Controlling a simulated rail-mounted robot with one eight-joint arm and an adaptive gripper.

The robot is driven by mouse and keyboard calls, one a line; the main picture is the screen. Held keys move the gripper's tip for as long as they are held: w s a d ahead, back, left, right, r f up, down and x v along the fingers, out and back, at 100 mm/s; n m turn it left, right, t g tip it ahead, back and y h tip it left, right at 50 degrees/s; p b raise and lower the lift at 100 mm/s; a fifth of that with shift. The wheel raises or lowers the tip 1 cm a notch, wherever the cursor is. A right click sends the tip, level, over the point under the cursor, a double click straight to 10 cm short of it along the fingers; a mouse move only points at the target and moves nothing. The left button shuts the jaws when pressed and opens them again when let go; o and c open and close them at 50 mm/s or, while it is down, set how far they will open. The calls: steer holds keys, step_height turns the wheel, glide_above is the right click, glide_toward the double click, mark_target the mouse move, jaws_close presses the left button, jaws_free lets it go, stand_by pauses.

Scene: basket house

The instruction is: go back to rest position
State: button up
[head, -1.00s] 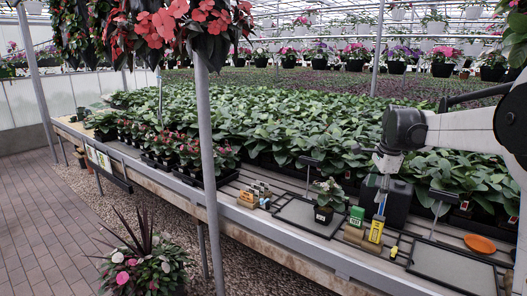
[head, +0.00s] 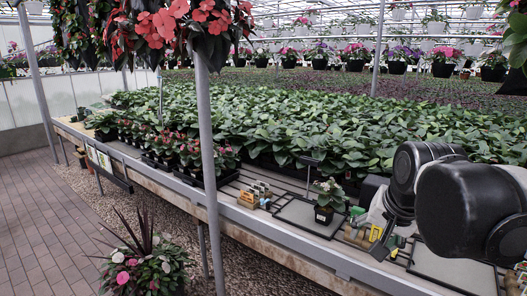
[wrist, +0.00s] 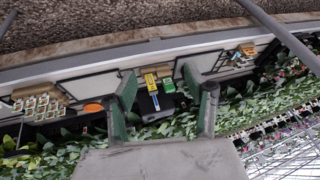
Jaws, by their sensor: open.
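My gripper (wrist: 158,80) is open in the wrist view, with its two green-padded fingers wide apart and nothing between them. It is up above the bench, apart from the things on it. Through the gap I see a yellow packet (wrist: 150,81) with a blue end and a green box (wrist: 168,84). In the head view my arm's dark links fill the right side and hide most of the gripper. The yellow packet (head: 375,232) and the green box (head: 357,213) show just left of the arm.
An orange dish (wrist: 93,108) lies on the bench in the wrist view. A grey post (head: 210,170) rises in front, with hanging flowers (head: 170,22) above.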

steer(key=s+a+f+n+t, duration=0.1)
steer(key=s+f+n, duration=0.4)
steer(key=s, duration=0.6)
steer(key=shift+a+f+n+t, duration=0.3)
steer(key=shift+a+f+n, duration=0.1)
steer(key=shift+a+f, duration=0.45)
